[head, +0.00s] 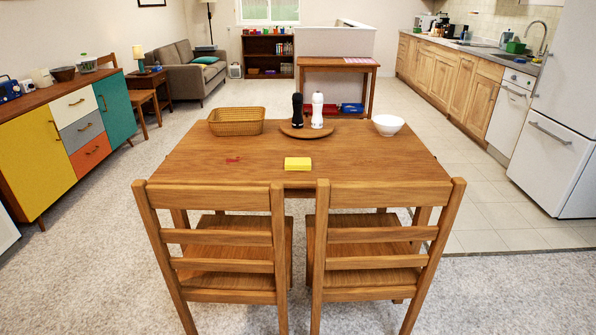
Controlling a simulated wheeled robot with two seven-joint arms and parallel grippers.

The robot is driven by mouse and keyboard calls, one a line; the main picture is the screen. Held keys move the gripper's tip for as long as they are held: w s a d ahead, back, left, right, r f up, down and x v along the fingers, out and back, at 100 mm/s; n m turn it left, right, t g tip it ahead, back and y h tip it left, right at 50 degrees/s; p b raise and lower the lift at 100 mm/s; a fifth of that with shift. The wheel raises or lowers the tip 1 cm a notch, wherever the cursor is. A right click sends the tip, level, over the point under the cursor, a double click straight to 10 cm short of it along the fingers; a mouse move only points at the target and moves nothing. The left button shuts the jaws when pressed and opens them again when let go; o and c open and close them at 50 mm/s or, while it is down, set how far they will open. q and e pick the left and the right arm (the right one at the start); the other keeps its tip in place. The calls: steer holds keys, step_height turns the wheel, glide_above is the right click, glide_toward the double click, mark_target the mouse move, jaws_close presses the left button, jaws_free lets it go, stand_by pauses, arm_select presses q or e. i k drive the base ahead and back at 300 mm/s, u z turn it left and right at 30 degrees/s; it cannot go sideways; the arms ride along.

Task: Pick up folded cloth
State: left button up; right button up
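A small yellow folded cloth (298,164) lies flat on the wooden dining table (350,155), near the middle of its front edge. It sits just beyond the gap between the two chair backs. Neither of my grippers shows in the head view, so their state and position are hidden.
Two wooden chairs (219,240) (382,238) stand against the table's near side. On the table are a red mark (233,160), a wicker basket (237,122), a round board (295,131) with black (297,110) and white (317,110) mills, and a white bowl (388,125).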

mark_target(292, 163)
steer(key=u, duration=0.65)
steer(key=k, duration=0.2)
steer(key=z, duration=1.7)
steer(key=i, duration=0.8)
steer(key=u, duration=0.25)
